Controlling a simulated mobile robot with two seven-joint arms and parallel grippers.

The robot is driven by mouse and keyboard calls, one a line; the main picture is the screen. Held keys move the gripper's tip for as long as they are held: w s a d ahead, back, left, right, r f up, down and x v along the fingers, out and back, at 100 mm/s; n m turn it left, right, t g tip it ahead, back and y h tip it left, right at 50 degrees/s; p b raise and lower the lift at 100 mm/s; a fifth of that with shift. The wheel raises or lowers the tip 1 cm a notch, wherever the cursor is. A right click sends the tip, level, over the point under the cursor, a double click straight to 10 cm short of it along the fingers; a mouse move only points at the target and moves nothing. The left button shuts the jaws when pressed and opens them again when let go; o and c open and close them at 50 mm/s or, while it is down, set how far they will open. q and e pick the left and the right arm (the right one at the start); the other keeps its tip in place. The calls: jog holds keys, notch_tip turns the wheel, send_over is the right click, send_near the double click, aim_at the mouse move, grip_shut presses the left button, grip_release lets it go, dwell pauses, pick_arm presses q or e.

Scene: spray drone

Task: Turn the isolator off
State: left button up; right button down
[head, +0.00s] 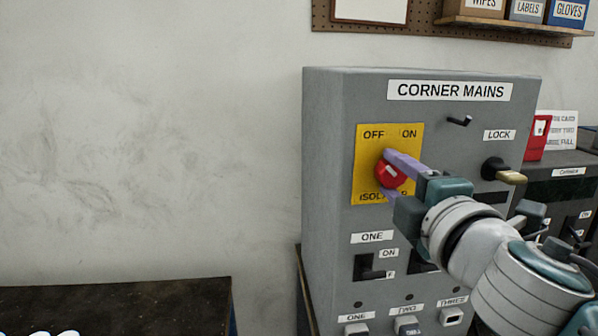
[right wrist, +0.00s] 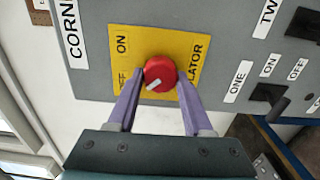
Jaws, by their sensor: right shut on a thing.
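The isolator is a round red knob (head: 390,174) on a yellow plate (head: 365,160) marked OFF, ON and ISOLATOR, on the grey CORNER MAINS cabinet (head: 328,180). In the right wrist view, the red knob (right wrist: 160,71) has a white pointer mark that slants toward the OFF side. My right gripper (head: 393,177) has its purple fingers on both sides of the knob, shut on it. In the right wrist view, the fingers (right wrist: 158,97) reach the knob's edges. The gripper hides part of the word ISOLATOR in the head view. My left gripper is not in view.
A LOCK fitting with a brass-coloured end (head: 508,176) sits right of the knob. A small dark lever (head: 459,121) is above it. Black switches (head: 370,267) and sockets are lower down. A dark table (head: 120,300) stands at left. The wall left of the cabinet is clear.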

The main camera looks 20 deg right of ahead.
jog(key=shift+c, duration=1.5)
grip_release()
jog(key=shift+s, duration=0.1)
jog(key=b+v, duration=0.2)
jog(key=v, duration=0.7)
jog(key=shift+s, duration=0.4)
